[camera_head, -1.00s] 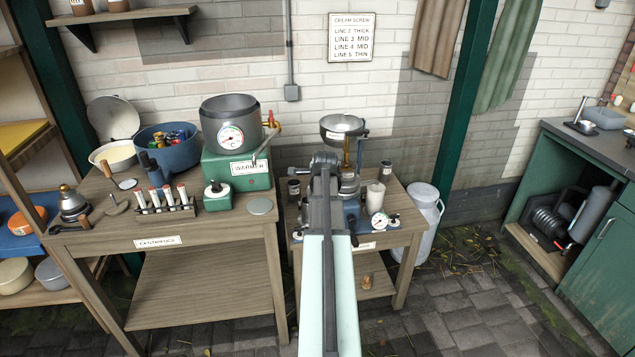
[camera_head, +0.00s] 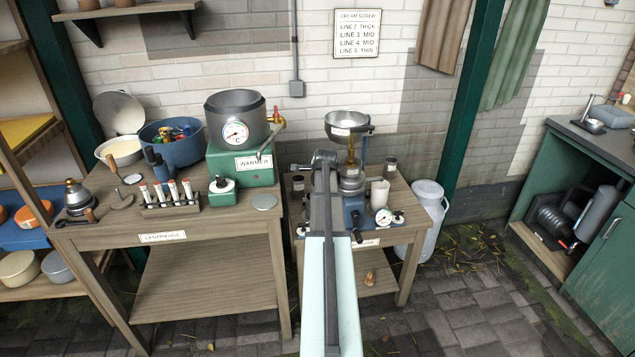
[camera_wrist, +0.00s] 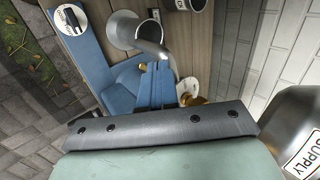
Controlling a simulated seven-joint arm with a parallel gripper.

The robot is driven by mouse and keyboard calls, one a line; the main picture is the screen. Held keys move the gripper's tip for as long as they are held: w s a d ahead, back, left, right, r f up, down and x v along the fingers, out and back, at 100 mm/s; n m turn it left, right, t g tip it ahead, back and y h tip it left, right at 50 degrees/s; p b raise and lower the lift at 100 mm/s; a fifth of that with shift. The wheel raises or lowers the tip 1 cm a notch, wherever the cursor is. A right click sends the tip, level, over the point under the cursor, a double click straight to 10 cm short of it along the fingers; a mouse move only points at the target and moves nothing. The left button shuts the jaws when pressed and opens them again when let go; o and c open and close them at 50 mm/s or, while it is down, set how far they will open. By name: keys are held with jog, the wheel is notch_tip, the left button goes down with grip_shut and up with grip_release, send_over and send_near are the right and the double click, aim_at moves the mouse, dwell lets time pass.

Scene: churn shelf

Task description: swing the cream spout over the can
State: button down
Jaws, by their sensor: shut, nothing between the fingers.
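The separator stands on the right-hand table, with a blue base (camera_head: 354,213) and a steel supply bowl (camera_head: 348,118) on top. A pale can (camera_head: 379,192) stands at its right; in the wrist view its open mouth (camera_wrist: 122,33) faces the camera. A grey metal spout (camera_wrist: 155,48) reaches from the separator toward this can. Its end overlaps the can's rim in that view; I cannot tell its height above it. My gripper (camera_wrist: 155,68) is shut and empty, close to the spout's root. In the head view my arm hides the gripper's tips and part of the separator.
A dial (camera_head: 383,216) sits at the separator's front right. A milk can (camera_head: 430,212) stands on the floor to the right. The warmer (camera_head: 240,165) fills the left table's right end.

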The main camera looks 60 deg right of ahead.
jog(key=w+d, duration=0.1)
jog(key=w+d+m, duration=0.1)
jog(key=w, duration=0.1)
jog(key=shift+g+h, duration=0.3)
jog(key=shift+g, duration=0.1)
jog(key=shift+s+a, duration=0.1)
jog(key=shift+s+a+r, duration=0.15)
jog(key=shift+s+a, duration=0.05)
jog(key=shift+a, duration=0.1)
jog(key=a+f+v, duration=0.1)
jog(key=v, duration=1.1)
jog(key=shift+s+a+r, duration=0.25)
jog(key=shift+a, duration=0.05)
